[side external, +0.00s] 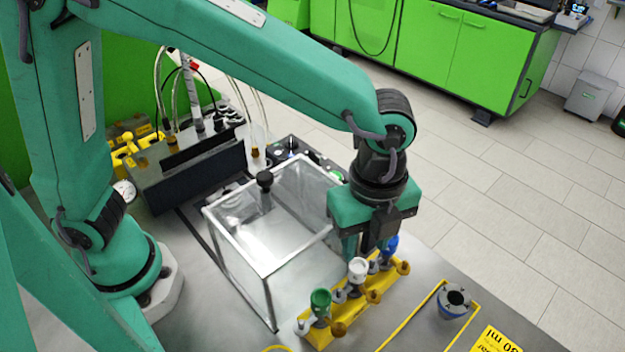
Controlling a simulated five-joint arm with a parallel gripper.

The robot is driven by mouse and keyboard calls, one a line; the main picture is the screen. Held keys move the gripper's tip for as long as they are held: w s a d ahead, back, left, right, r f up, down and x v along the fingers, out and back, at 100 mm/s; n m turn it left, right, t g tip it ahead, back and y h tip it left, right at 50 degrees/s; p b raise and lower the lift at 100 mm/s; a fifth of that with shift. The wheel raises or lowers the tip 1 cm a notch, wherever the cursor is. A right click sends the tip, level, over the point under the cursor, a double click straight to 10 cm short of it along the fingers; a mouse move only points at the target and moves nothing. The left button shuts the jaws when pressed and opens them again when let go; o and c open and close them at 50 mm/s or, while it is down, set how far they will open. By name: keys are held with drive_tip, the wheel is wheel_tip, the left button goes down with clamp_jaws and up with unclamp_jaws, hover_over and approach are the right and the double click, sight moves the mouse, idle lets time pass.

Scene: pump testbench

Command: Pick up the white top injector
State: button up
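The white top injector (357,269) stands upright in the middle of a yellow rack (323,340) at the front of the bench. A green top injector (320,302) stands to its left and a blue top injector (390,248) to its right, behind. My gripper (367,250) points down just above and behind the white top, between it and the blue one. Its fingers look apart, one close to the white top and one close to the blue top. I see nothing held. The exact gap between fingertips and tops is hard to tell.
A clear-walled box (240,277) with a black knob (265,180) stands close to the left of the rack. A grey round holder (454,300) sits in a yellow outline at the right. A dark unit with tubes (190,170) stands behind. Bare bench lies between rack and holder.

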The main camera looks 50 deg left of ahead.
sight(359, 270)
drive_tip(key=shift+f, duration=1.25)
drive_tip(key=shift+f, duration=0.1)
drive_tip(key=shift+s+f, duration=0.15)
drive_tip(key=shift+f, duration=2.35)
drive_tip(key=shift+c, duration=0.5)
clamp_jaws()
